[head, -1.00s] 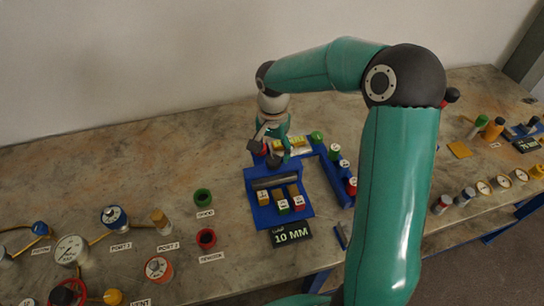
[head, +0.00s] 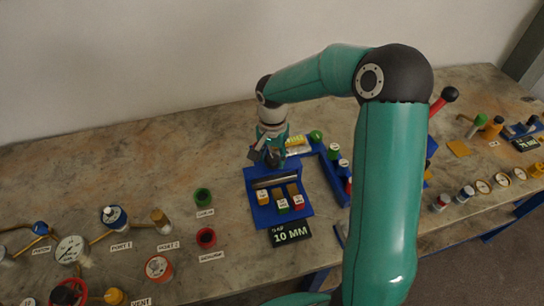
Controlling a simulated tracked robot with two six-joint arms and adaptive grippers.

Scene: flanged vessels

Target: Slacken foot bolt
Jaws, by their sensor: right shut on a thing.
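My right gripper (head: 270,156) hangs over the back edge of the blue rack (head: 256,216) in the middle of the bench. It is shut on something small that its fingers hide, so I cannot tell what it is. The rack holds a grey metal bar (head: 274,181) and several small labelled blocks, yellow, green and red, in front of it. A black sign reading "10 MM" (head: 291,233) lies before the rack. I cannot make out the foot bolt. My left gripper is out of view.
A blue frame (head: 333,179) with capped pegs stands right of the rack, partly behind my arm. A red lever (head: 439,104) with a black knob rises behind my elbow. Gauges, including a white dial (head: 70,250), and ports fill the left. The back left bench is clear.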

